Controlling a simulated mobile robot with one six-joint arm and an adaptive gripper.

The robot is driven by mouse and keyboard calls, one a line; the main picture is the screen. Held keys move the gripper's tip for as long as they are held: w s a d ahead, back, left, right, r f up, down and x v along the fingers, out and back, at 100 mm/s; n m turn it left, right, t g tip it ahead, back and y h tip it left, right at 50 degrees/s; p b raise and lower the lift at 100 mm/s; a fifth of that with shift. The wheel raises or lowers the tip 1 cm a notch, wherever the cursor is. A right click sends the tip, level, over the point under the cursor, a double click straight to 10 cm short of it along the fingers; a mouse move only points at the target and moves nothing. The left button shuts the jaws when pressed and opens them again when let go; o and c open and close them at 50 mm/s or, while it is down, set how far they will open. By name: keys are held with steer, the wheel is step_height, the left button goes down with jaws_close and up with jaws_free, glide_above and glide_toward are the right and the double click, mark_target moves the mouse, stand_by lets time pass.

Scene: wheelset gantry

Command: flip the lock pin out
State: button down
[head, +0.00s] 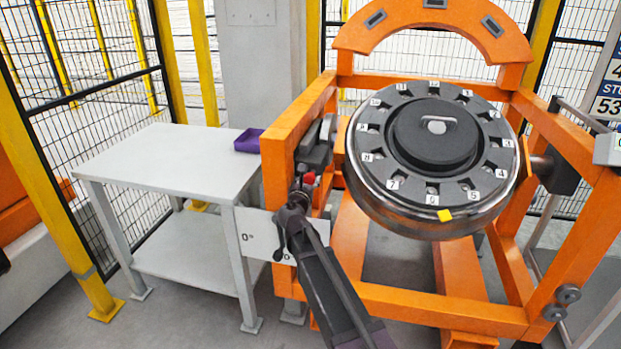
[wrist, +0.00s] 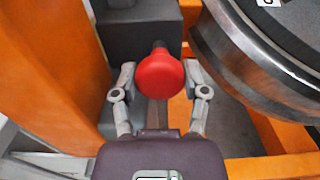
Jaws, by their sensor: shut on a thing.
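The lock pin's round red knob (wrist: 160,74) sits in the middle of the wrist view, in front of a dark grey block (wrist: 137,35) on the orange frame. My gripper (wrist: 160,80) has one finger on each side of the knob and is shut on it. In the head view, the red knob (head: 309,179) shows small at the left side of the gantry, partly hidden by my gripper (head: 302,190). The pin's shaft is mostly hidden behind the knob.
The wheelset (head: 433,150), with numbered positions and a yellow mark, sits tilted in the orange gantry (head: 430,305), close right of my gripper. A white table (head: 165,158) with a purple bin (head: 248,141) stands left. Orange beams (wrist: 52,60) flank the gripper closely.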

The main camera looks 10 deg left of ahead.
steer(key=shift+s, duration=1.05)
steer(key=shift+c, duration=0.4)
jaws_free()
steer(key=s, duration=1.2)
